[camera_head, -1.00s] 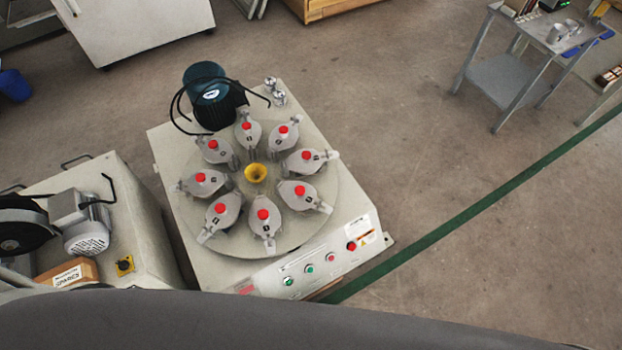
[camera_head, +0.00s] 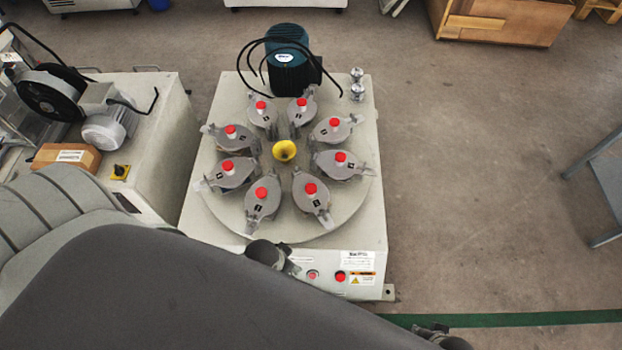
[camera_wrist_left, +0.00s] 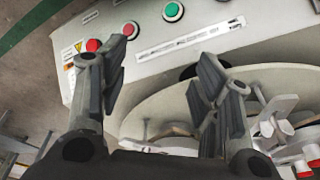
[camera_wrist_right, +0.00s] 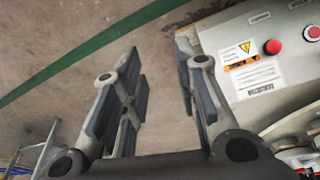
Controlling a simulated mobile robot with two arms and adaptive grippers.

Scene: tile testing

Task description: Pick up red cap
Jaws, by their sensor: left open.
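Several red caps sit on grey jars on a round turntable in the head view; one front cap (camera_head: 261,193) and another front cap (camera_head: 311,189) are nearest. My left gripper (camera_head: 280,260) is at the machine's front edge, short of the caps and mostly hidden by my arm. In the left wrist view its fingers (camera_wrist_left: 165,75) are apart and empty, by the control panel; a red cap (camera_wrist_left: 306,166) shows at the lower right edge. My right gripper (camera_wrist_right: 160,75) is open and empty in its wrist view, off the machine's front corner. Only a bit of it shows in the head view.
A yellow funnel-like knob (camera_head: 284,151) stands at the turntable's centre. A dark motor (camera_head: 288,55) with black cables stands behind. The front panel has a red button (camera_head: 340,276). Another machine (camera_head: 170,110) stands left. The floor to the right is open.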

